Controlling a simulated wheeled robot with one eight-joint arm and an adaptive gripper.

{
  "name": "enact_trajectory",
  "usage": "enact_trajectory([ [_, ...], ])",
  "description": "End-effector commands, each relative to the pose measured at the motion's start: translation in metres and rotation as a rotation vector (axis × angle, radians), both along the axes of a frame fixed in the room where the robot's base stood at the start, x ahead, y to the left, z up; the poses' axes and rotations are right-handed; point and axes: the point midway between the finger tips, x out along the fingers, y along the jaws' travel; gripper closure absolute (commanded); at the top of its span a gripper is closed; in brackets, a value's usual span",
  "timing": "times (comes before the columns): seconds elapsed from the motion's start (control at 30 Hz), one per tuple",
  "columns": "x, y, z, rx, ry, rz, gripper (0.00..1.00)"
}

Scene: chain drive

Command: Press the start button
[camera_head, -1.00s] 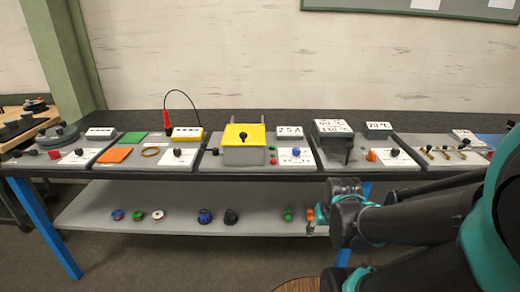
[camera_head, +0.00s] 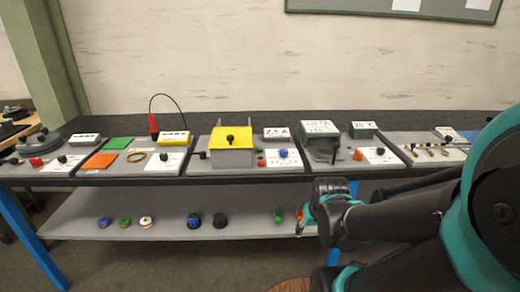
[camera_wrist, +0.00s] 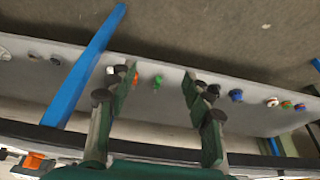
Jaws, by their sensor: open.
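No button with a readable start label shows. Beside the yellow-topped box (camera_head: 231,139) at the middle of the bench are a small green button (camera_head: 259,151) and a small red button (camera_head: 261,164), one above the other in the head view. To their right a blue knob (camera_head: 283,153) sits on a white plate. My gripper (camera_wrist: 152,82) is open and empty in the wrist view, its two fingers spread, with the lower shelf beyond them. In the head view my arm is at the lower right, in front of the bench and below its top; the fingertips are hard to make out there.
The bench (camera_head: 120,183) carries several grey panels with knobs, a red probe (camera_head: 153,127) on a cable and an orange block (camera_head: 103,161). The lower shelf (camera_head: 170,226) holds several small coloured parts. Wall stands behind; floor in front is clear at left.

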Motion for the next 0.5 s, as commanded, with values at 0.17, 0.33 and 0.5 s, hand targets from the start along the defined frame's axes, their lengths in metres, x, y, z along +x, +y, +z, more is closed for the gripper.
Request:
enact_trajectory([
  [0.17, 0.0, 0.0, 0.0, 0.0, 0.0, 0.0, 0.73],
  [0.33, 0.0, 0.0, 0.0, 0.0, 0.0, 0.0, 0.94],
  [0.5, 0.0, 0.0, 0.0, 0.0, 0.0, 0.0, 1.0],
])
